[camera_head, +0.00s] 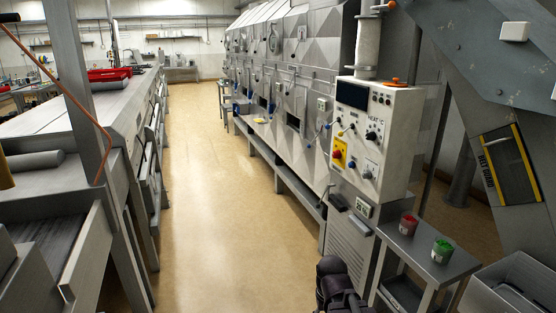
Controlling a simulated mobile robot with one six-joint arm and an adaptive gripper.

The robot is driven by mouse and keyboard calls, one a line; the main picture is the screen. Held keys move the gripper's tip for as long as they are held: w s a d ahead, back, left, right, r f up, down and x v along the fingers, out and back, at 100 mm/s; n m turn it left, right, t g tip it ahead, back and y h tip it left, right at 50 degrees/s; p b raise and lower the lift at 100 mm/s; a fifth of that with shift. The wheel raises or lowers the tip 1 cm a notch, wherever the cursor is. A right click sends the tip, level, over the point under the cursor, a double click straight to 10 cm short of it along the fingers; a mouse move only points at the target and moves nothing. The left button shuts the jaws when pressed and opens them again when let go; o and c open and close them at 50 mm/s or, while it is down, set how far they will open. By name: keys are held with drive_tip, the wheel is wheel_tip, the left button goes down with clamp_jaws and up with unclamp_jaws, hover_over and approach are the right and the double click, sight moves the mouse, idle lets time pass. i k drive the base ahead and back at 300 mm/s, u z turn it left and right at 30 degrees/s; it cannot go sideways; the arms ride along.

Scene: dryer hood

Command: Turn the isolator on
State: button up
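The isolator (338,154) is a red rotary knob on a yellow plate, low on the left of a pale control box (392,112). The knob is too small to read its setting. The box has a dark display, several small knobs and a "HEAT" label. My gripper (338,288) seems to be the dark shape at the bottom edge, below and well apart from the isolator. Its fingers cannot be made out, and nothing is seen held.
A small metal table (432,262) with a red pot (408,225) and a green pot (441,251) stands right of my gripper. A grey bin (510,285) is at lower right. A long dryer (290,90) stands behind the box. The aisle floor (210,200) is clear.

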sight(336, 154)
drive_tip(key=i, duration=2.35)
drive_tip(key=z, duration=0.1)
